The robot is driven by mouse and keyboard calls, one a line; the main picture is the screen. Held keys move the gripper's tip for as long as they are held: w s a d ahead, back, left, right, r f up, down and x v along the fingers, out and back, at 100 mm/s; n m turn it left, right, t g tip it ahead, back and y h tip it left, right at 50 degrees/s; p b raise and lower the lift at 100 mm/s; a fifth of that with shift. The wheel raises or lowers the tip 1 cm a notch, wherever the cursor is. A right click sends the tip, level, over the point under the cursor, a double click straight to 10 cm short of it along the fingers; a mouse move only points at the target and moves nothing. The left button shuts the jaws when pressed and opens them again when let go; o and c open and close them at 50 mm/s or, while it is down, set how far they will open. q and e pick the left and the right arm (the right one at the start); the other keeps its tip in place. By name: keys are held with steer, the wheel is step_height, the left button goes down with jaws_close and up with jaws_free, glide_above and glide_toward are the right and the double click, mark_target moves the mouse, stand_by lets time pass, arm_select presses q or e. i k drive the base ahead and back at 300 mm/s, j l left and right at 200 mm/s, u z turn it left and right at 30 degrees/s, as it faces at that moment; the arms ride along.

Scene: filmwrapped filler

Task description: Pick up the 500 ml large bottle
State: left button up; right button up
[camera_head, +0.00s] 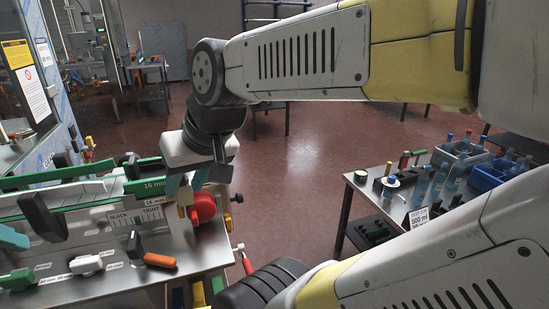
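Several clear bluish bottles with blue caps, one a tall bottle (420,187), stand on the steel table at the right, behind a white sign (419,218) reading "500 ml". Their sizes are hard to compare. My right gripper (187,184) is at the end of the upper arm, pointing down over the machine bench at the left, far from the bottles. Its fingers look apart, with no bottle between them. My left gripper is not in view; my lower arm covers the bottom right and hides part of the right table.
The machine bench (120,280) at the left has green rails, black handles and a red knob (202,207) close below my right gripper. A grey crate (462,152) and a blue crate (487,177) stand on the right table (362,190). Open red floor (290,175) lies between.

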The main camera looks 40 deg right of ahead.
mark_target(456, 172)
steer(key=z, duration=2.65)
steer(key=i+l+u, duration=0.1)
steer(key=u, duration=0.3)
steer(key=i+l+u, duration=0.1)
steer(key=u, duration=0.25)
steer(key=i+l+u, duration=0.15)
steer(key=u, duration=0.25)
steer(key=i+l+u, duration=0.2)
steer(key=l, duration=0.3)
steer(key=i+l+u, duration=0.2)
steer(key=l, duration=0.3)
steer(key=l+u, duration=0.2)
steer(key=l, duration=0.3)
steer(key=i+l+u, duration=0.15)
steer(key=l, duration=0.4)
steer(key=i+l, duration=0.1)
steer(key=l, duration=1)
steer(key=i+l+u, duration=0.1)
steer(key=l, duration=2.1)
steer(key=i+u, duration=0.05)
steer(key=i, duration=0.05)
